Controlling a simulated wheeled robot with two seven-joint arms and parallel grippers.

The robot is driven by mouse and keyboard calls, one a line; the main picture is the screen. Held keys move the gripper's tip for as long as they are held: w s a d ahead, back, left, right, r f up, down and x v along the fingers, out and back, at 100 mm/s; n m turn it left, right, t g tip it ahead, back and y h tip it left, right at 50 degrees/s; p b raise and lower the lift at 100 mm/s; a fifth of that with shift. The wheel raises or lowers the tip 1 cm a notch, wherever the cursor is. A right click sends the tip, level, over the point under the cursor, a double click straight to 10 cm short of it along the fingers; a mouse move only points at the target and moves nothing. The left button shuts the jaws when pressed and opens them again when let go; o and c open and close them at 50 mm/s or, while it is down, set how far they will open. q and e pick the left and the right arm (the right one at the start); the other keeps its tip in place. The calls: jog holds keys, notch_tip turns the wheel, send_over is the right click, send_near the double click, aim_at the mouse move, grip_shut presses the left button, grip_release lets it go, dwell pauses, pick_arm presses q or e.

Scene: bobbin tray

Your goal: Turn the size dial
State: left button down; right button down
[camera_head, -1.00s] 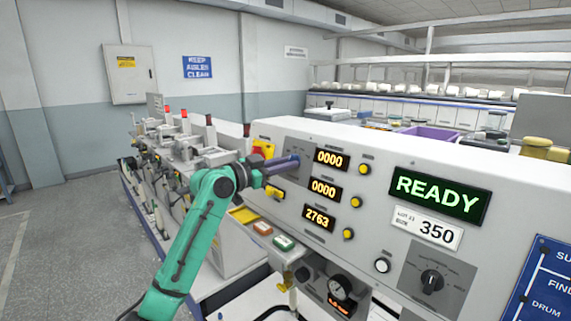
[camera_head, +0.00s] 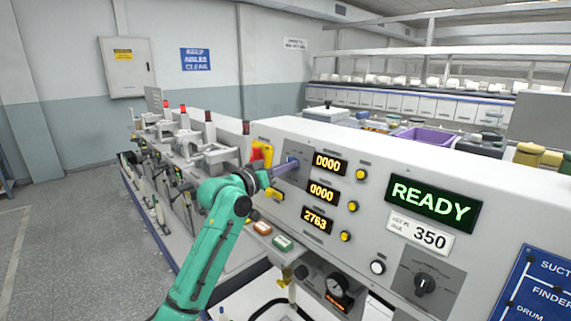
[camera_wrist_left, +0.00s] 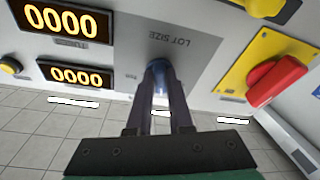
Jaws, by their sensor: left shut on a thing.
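My left gripper (camera_head: 288,165) reaches the grey plate at the left end of the machine's front panel. In the left wrist view the fingers (camera_wrist_left: 160,98) are closed around a dark bluish dial (camera_wrist_left: 158,72). The plate behind it (camera_wrist_left: 190,45) carries the words LOT SIZE. The fingers hide much of the dial, and I cannot read its pointer position. A label (camera_head: 420,232) on the panel shows 350, below a green READY display (camera_head: 433,203). My right gripper is not in view.
A red and yellow switch (camera_wrist_left: 278,80) sits close beside the plate. Orange number displays (camera_head: 322,192) and yellow buttons (camera_head: 352,206) are to the right of the gripper. A separate black knob (camera_head: 425,284) is at the panel's lower right. Open floor (camera_head: 60,240) lies left.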

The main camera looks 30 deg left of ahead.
pick_arm(q)
jog(key=shift+r, duration=0.1)
dwell(0.3)
jog(key=c, duration=0.8)
grip_release()
jog(key=b+v, duration=0.7)
jog(key=v, duration=0.7)
jog(key=shift+s+a, duration=0.1)
jog(key=shift+s, duration=0.15)
